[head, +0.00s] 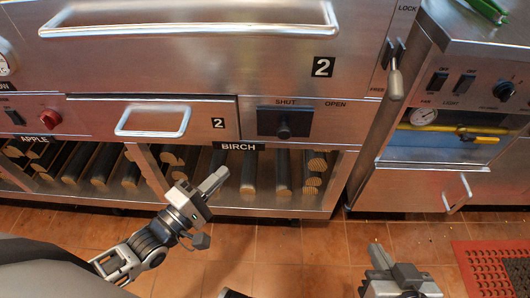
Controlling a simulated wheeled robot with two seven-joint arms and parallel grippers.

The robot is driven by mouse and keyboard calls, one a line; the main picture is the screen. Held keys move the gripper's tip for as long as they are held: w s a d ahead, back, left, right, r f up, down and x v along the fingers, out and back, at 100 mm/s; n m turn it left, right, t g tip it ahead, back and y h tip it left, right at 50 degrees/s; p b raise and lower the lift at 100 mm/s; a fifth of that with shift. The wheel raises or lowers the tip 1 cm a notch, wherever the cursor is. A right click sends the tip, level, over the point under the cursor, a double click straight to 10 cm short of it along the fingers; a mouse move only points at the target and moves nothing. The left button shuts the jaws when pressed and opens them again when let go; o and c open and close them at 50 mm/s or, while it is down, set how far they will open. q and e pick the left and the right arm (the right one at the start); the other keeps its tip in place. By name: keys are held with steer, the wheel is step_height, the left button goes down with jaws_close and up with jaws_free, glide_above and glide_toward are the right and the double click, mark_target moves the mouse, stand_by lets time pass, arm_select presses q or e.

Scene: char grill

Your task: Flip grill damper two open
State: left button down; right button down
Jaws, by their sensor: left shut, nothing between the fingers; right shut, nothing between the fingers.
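The damper control is a black plate (296,115) with a dark knob (284,130), to the right of the drawer marked 2. The word SHUT is above the plate and OPEN is further right. The knob sits below the word SHUT. My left gripper (218,178) is shut and empty, below and left of the knob, in front of the wood rack and apart from the grill. My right gripper (378,256) is shut and empty, low in the view over the floor, below and right of the knob.
The drawer handle (153,121) and the large door handle (190,30) stick out from the grill front. A lock lever (396,80) hangs at right. Logs (248,172) fill the rack marked BIRCH. A red mat (495,268) lies on the tiled floor.

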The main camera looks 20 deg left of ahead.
mark_target(284, 129)
arm_select(q)
steer(key=shift+a+n, duration=0.2)
steer(key=shift+n, duration=0.1)
arm_select(e)
steer(key=shift+s+a+r, duration=0.1)
arm_select(q)
steer(key=shift+w, duration=0.1)
